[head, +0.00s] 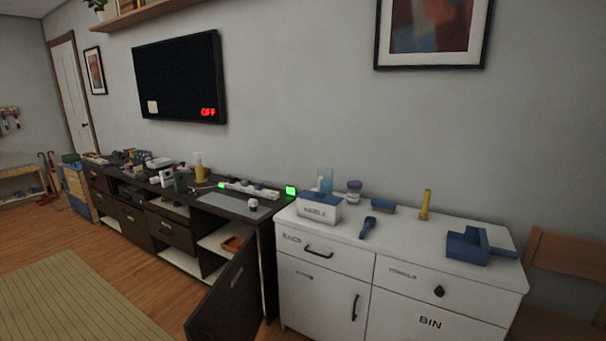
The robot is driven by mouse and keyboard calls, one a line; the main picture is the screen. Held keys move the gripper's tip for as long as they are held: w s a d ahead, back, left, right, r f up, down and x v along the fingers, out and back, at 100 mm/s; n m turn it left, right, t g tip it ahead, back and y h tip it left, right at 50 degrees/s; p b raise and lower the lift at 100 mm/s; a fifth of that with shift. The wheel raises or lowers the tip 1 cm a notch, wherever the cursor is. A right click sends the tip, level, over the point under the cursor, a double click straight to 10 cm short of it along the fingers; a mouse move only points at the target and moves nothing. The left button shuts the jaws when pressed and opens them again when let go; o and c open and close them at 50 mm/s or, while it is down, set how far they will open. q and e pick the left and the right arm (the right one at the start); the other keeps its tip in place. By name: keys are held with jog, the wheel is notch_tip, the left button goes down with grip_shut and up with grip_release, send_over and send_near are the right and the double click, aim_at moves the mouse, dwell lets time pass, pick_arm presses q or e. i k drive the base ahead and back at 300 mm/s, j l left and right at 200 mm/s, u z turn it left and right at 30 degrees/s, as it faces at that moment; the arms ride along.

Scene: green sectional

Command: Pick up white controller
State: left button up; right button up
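I cannot clearly pick out a white controller at this distance. Several small white things stand on the long dark cabinet (272,211) at left and centre. One is a flat white object (159,162) toward the back. Another is a white upright object (166,178) beside a green one. A small white piece (252,205) sits on a grey mat (228,207) near the cabinet's right end. Which of them, if any, is the controller is too small to tell. Neither of my grippers shows in the head view.
A dark cabinet door (228,305) hangs open into the floor space. A white cabinet (325,275) on the right bears a white-and-blue box (319,209), a blue tool (368,227) and a blue pan-like object (468,246). A wooden chair (566,254) stands right.

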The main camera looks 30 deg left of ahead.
aim_at(165, 175)
jog(key=i+j+z, duration=0.1)
jog(key=j+z, duration=0.25)
jog(key=j, duration=1.35)
jog(key=j+z, duration=0.35)
jog(key=j, duration=1.35)
jog(key=k, duration=0.1)
